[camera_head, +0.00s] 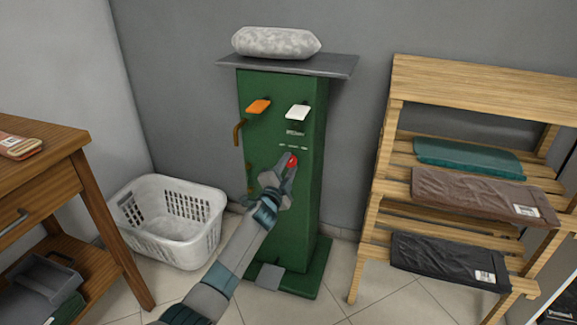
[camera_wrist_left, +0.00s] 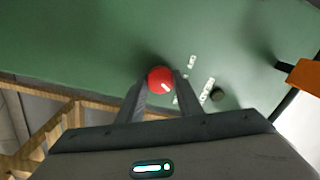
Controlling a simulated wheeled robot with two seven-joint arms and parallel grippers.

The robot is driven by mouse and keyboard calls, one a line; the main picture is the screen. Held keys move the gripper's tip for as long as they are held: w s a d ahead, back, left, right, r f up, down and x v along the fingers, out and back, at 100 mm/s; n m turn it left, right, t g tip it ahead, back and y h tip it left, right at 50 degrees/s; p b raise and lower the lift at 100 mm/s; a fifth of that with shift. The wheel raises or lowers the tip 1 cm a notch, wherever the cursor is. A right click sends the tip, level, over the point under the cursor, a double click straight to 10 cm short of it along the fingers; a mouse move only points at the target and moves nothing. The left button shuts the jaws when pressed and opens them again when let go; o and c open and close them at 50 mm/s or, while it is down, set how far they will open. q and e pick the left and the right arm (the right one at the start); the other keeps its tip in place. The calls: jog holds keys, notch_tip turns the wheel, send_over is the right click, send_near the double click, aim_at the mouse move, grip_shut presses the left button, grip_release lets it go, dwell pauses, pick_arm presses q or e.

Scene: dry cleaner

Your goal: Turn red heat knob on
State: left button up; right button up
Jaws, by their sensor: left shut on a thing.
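The red heat knob (camera_head: 293,161) sits on the front of a green machine (camera_head: 265,140), below its orange and white levers. In the left wrist view the knob (camera_wrist_left: 160,79) is round, with a short white mark toward its lower right. My left gripper (camera_head: 284,170) reaches the knob from the lower left. In the left wrist view the two fingers (camera_wrist_left: 159,84) stand on either side of the knob, shut on it. The fingers cover part of its sides. My right gripper is not in view.
An orange lever (camera_head: 258,106) and a white lever (camera_head: 298,112) stick out above the knob. A foot pedal (camera_head: 270,276) is at the base. A white basket (camera_head: 170,250) stands left, a wooden shelf (camera_head: 480,75) with folded garments right.

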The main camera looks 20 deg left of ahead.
pick_arm(q)
jog(key=shift+f+m, duration=0.1)
jog(key=shift+m, duration=1.6)
jog(key=o, duration=1)
jog(key=shift+o, duration=0.2)
jog(key=shift+s, duration=0.15)
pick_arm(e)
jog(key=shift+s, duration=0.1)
pick_arm(q)
jog(key=shift+s, duration=0.15)
jog(key=s+p, duration=0.3)
jog(key=s, duration=1.3)
jog(key=shift+s+a+f, duration=0.3)
jog(key=shift+s+f, duration=0.1)
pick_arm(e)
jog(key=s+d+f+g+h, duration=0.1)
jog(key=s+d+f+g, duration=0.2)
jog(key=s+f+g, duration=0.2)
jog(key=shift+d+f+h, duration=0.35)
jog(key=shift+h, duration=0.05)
